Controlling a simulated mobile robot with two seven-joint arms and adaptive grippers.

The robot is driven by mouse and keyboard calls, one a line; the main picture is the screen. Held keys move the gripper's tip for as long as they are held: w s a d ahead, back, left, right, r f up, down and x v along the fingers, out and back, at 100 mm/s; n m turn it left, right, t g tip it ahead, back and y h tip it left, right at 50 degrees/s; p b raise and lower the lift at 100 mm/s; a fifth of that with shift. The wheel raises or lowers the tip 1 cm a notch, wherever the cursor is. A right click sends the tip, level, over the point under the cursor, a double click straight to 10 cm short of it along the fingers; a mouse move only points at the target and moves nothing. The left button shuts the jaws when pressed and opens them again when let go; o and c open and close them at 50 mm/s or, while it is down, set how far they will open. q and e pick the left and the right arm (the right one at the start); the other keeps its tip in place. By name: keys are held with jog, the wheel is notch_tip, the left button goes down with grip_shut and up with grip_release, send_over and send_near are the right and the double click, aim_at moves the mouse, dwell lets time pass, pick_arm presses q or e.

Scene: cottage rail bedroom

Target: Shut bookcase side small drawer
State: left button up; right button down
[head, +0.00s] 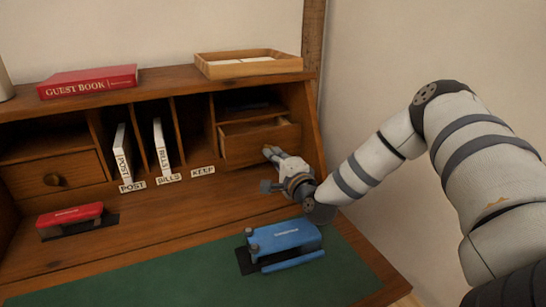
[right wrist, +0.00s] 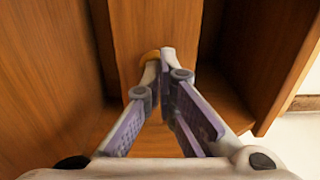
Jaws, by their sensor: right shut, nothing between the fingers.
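A small wooden drawer (head: 262,143) at the right end of the desk's row of pigeonholes is pulled partly out, its open top showing. My right gripper (head: 269,152) is at the lower part of its front, fingers shut with nothing between them. In the right wrist view, the shut fingertips (right wrist: 160,54) point at the drawer front (right wrist: 156,24), over a brassy knob mostly hidden behind them. I cannot tell whether they touch it. The other small drawer (head: 52,178), at the left with a dark knob, appears shut. My left gripper is not in view.
A blue hole punch (head: 284,238) stands on the green mat (head: 200,277) below my right arm. A red stapler-like item (head: 70,216) lies left. White upright cards (head: 161,145) fill the middle slots. A wooden tray (head: 248,64) and red guest book (head: 88,81) sit on top.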

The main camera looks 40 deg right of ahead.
aim_at(265, 144)
jog(key=b+x, duration=0.1)
jog(key=x, duration=0.1)
jog(key=b+x, duration=0.1)
jog(key=x, duration=0.2)
jog(key=f+b+x, duration=0.1)
jog(key=x, duration=0.2)
jog(key=shift+w, duration=0.1)
jog(key=shift+w+d+r, duration=0.1)
jog(key=shift+w+r, duration=0.15)
jog(key=shift+r, duration=0.05)
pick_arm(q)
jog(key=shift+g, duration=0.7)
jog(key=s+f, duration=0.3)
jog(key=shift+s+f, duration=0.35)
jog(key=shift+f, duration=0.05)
pick_arm(e)
jog(key=shift+r, duration=0.4)
